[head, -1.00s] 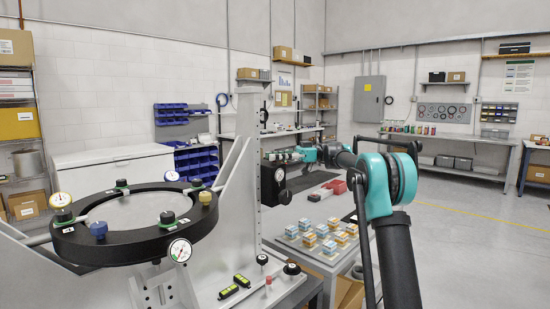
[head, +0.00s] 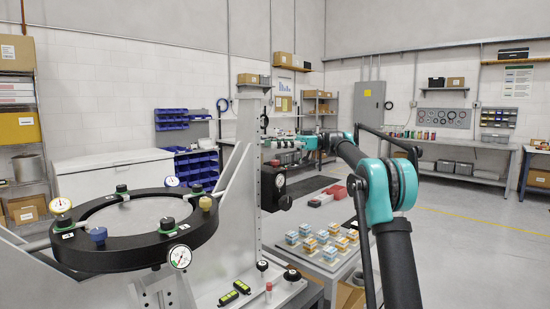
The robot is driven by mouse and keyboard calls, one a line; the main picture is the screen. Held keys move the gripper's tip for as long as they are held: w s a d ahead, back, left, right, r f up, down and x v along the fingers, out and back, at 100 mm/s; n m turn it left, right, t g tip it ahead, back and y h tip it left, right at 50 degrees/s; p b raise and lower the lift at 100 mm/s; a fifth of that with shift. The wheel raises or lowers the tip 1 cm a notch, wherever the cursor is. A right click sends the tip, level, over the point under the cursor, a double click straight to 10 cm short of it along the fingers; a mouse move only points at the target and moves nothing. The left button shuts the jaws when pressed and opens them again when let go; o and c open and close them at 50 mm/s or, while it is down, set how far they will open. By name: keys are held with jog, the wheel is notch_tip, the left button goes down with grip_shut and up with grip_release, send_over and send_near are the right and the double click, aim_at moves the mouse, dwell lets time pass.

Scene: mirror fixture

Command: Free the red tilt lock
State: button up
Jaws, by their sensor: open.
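The mirror fixture fills the left. Its black ring (head: 85,252) carries a pale round mirror (head: 135,215), with dials and knobs around the rim. A small red-topped peg (head: 268,288) stands on the fixture's base plate; I cannot tell whether it is the red tilt lock. A black block (head: 272,188) with a dial, a knob and a small red mark sits on the grey upright. My gripper (head: 272,144) is small and far off, just above this block in the picture. It is open and looks empty; I cannot tell its distance from the block.
Several small blue, white and orange boxes (head: 330,240) stand on a grey table right of the fixture. A red and grey item (head: 328,195) lies behind them. Open floor (head: 455,245) is at the right.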

jog(key=shift+r, duration=1.75)
jog(key=shift+s+a+r+m+t, duration=0.1)
jog(key=shift+s+m+t, duration=0.1)
jog(key=shift+m+t, duration=0.5)
jog(key=m+t, duration=0.1)
jog(key=t, duration=0.1)
jog(key=s+m+t+y, duration=0.1)
jog(key=t, duration=0.1)
jog(key=s+m+t, duration=0.1)
jog(key=t, duration=0.1)
jog(key=shift+a+r+m, duration=0.25)
jog(key=shift+r+m, duration=0.1)
jog(key=shift+m, duration=0.05)
jog(key=shift+s+d+f+m+t, duration=0.1)
jog(key=shift+s+m+t, duration=0.3)
jog(key=shift+t, duration=0.5)
jog(key=m+t+h, duration=0.6)
jog(key=m+t, duration=0.3)
jog(key=t, duration=0.4)
send_near(278, 163)
jog(key=x, duration=1.1)
jog(key=shift+w+a, duration=0.2)
jog(key=shift+a, duration=0.05)
